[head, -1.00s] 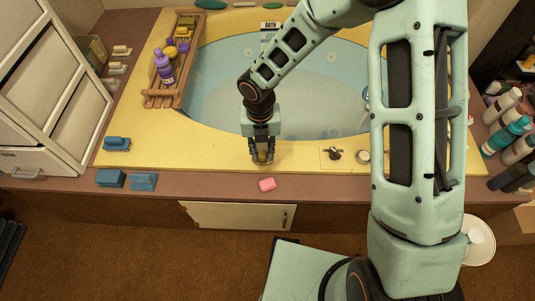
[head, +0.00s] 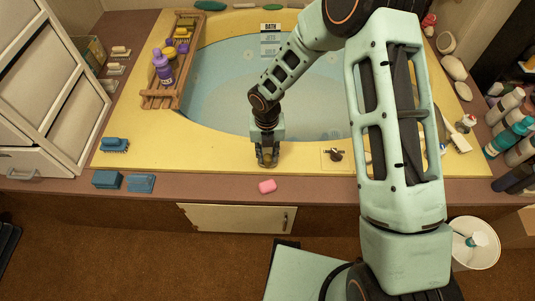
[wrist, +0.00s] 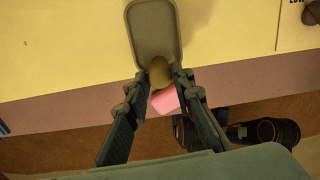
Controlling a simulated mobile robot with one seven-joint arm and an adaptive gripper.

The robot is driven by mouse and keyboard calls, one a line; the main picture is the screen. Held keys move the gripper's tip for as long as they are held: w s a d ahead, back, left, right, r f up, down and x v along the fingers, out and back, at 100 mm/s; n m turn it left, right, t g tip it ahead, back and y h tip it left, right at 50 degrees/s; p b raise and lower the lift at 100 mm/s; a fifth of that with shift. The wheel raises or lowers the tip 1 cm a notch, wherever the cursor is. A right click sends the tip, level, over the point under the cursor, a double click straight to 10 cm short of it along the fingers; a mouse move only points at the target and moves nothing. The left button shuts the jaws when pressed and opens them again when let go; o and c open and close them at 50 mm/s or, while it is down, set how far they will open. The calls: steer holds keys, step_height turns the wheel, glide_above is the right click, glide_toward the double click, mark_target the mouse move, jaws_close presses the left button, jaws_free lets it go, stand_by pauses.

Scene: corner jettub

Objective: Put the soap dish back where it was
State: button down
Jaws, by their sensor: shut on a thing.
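The soap dish seems to be the grey-tan tray with a raised rim (wrist: 153,28), at the top middle of the wrist view over the yellow tub deck. My gripper (wrist: 164,78) is shut around a rounded olive-brown piece at the dish's near end. I cannot tell whether this piece is part of the dish or something on it. In the head view my gripper (head: 267,163) points down at the front of the yellow deck, and the dish is mostly hidden there. I cannot tell whether the dish touches the deck.
A pink soap (head: 267,186) lies on the brown front ledge just before my gripper. Blue boxes (head: 108,180) and a blue brush (head: 115,145) are at left. A wooden caddy (head: 160,99) with bottles stands behind. A tap knob (head: 334,155) is to the right. Bottles (head: 508,105) crowd the right.

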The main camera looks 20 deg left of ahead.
steer(key=shift+f, duration=0.2)
steer(key=c, duration=1.7)
jaws_free()
steer(key=shift+o, duration=0.2)
steer(key=shift+r, duration=0.1)
step_height(320, 180, up, 12)
steer(key=p, duration=0.3)
steer(key=shift+r, duration=0.1)
